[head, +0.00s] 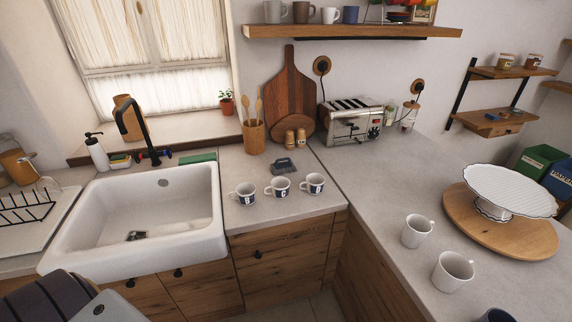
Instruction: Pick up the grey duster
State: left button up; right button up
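A small grey-blue object (284,166), which looks like the grey duster, lies on the counter behind the lettered mugs and in front of the cutting board. It is small in the view, so its exact shape is hard to tell. Nothing is touching it from above. Neither of my grippers shows. A dark ribbed part with a grey piece at the bottom left corner looks like part of my own body, well apart from the duster.
Several mugs stand on the counters, including lettered mugs (282,187) just in front of the duster. A utensil holder (254,137), wooden shakers (295,137) and a toaster (352,121) stand behind. The sink (207,230) is left; a cake stand (510,190) is right.

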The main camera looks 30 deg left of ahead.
aim_at(278, 167)
jog(key=j+z, duration=0.25)
jog(key=j, duration=0.4)
jog(key=j+z, duration=0.25)
jog(key=j, duration=0.35)
jog(key=k+j+z, duration=0.25)
jog(key=j, duration=0.35)
jog(key=i+j, duration=0.05)
jog(key=i, duration=0.05)
